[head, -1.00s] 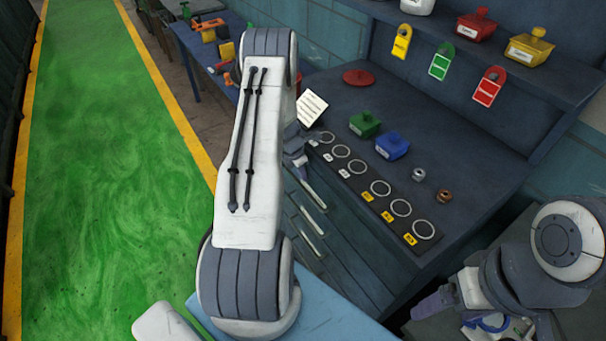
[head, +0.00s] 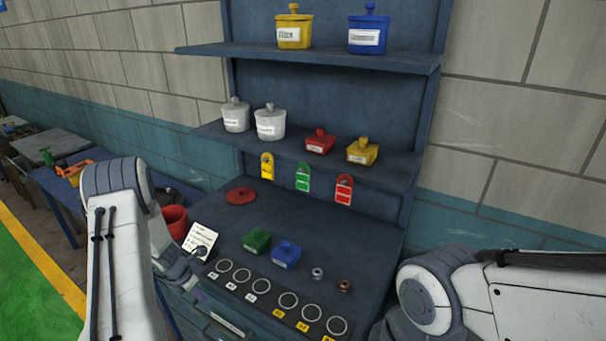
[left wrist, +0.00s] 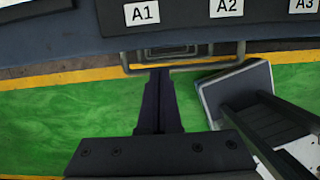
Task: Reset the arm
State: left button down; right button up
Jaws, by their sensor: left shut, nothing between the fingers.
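My left arm (head: 120,250) stands at the lower left of the head view, at the front left of the workbench. Its gripper (head: 197,293) is small and partly hidden there, close to the bench's front edge beside the labelled strip. In the left wrist view the dark fingers of my left gripper (left wrist: 158,75) lie together, shut and empty, below the bench edge with the A1 label. They point toward a drawer handle. My right arm (head: 470,295) reaches in at the lower right of the head view; its gripper is out of the picture.
The workbench (head: 330,230) holds a ringed strip (head: 260,300), a green box (head: 257,241), a blue box (head: 286,254), two nuts, a red disc (head: 241,196) and a note card (head: 200,241). Tags hang below shelves of lidded pots. A red bucket (head: 175,221) stands left.

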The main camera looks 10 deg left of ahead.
pick_arm(q)
jog(key=s+d+r+m, duration=0.3)
jog(key=d+r+m, duration=0.65)
jog(key=m, duration=0.25)
jog(key=s+d+r+m, duration=0.2)
jog(key=d+r+m, duration=0.7)
jog(key=d+m, duration=0.15)
jog(key=s+d+r+m+y, duration=0.1)
jog(key=s+d+r+m, duration=0.3)
jog(key=s+m, duration=0.45)
jog(key=s+d+f+m+g+b, duration=0.1)
jog(key=s+d+f+m+b, duration=0.2)
jog(key=s+d+m+b, duration=0.1)
jog(key=s+d+f+m+g+h+b, duration=0.1)
jog(key=s+d+f+m+b, duration=0.1)
jog(key=s+d+m+b, duration=0.2)
jog(key=s+d+b, duration=0.3)
jog(key=s+d, duration=0.1)
jog(key=d, duration=0.1)
jog(key=shift+d+f+m+g, duration=0.3)
jog(key=shift+d+f, duration=0.1)
